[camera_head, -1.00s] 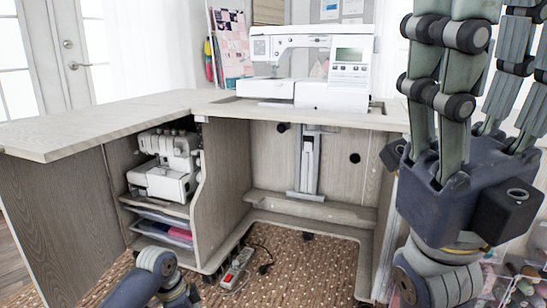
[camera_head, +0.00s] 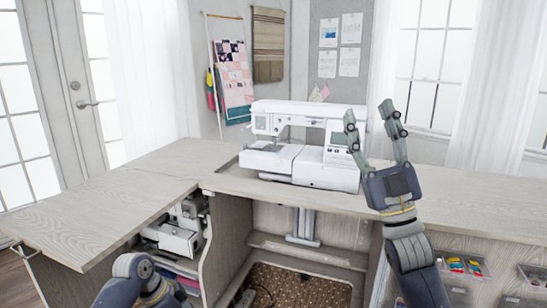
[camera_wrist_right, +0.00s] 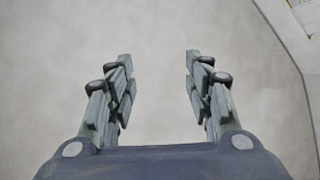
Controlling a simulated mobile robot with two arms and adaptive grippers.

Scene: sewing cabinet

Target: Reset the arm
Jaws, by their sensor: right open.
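My right gripper (camera_head: 372,126) points upward at the right of the sewing machine in the head view. Its green fingers are apart, with nothing between them. In the right wrist view its two fingers (camera_wrist_right: 160,88) stand wide apart in front of a plain grey surface. My right arm (camera_head: 412,250) comes up from the bottom in front of the cabinet. Part of my left arm (camera_head: 136,275) shows at the lower left; its gripper cannot be seen.
A white sewing machine (camera_head: 304,165) stands on the wooden cabinet top (camera_head: 110,195), just left of my right gripper. A serger (camera_head: 180,232) sits in the open shelf below. Drawers with colourful supplies (camera_head: 462,265) are at the lower right. The left worktop is clear.

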